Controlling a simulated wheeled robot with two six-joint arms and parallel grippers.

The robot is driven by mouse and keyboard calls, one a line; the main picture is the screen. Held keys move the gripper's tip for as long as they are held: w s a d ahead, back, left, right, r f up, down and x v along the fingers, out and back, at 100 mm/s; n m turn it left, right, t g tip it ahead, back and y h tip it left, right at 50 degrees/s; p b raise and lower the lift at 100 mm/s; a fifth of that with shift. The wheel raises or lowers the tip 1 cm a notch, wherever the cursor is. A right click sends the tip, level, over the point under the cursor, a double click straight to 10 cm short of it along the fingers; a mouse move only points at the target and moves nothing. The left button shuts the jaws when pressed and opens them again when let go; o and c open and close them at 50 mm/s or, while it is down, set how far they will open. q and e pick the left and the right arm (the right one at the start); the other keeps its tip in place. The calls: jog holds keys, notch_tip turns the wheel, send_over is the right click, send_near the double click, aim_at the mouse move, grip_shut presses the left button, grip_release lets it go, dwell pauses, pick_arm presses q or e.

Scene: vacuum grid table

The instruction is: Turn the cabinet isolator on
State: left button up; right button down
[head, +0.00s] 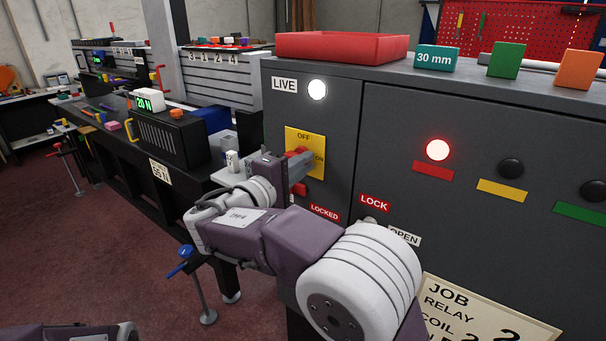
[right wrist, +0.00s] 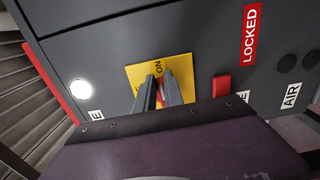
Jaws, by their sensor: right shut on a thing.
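The cabinet isolator is a yellow plate (head: 292,138) on the dark grey cabinet (head: 335,135), marked OFF at the top and ON at the right. It also shows in the right wrist view (right wrist: 137,74). My right gripper (head: 300,172) is at the plate, its fingers (right wrist: 163,92) shut on the red handle (right wrist: 161,86). The fingers hide most of the handle, so its exact angle is hard to tell. The white lamp (head: 317,90) beside the LIVE label is lit. My left gripper is not in view.
A red tray (head: 342,46) and several coloured blocks stand on the cabinet top. A red lamp (head: 437,149) glows on the door; the amber and green positions are dark. A red tab (right wrist: 221,84) and LOCKED label (head: 325,212) lie below the isolator. A workbench stands left.

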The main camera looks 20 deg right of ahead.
jog(key=shift+r+m, duration=0.1)
jog(key=shift+m, duration=0.2)
dwell(0.4)
jog(key=c, duration=1.4)
grip_release()
jog(key=shift+c, duration=0.2)
jog(key=v, duration=0.8)
jog(key=shift+a+f, duration=0.2)
jog(key=shift+a, duration=0.1)
jog(key=shift+s, duration=0.1)
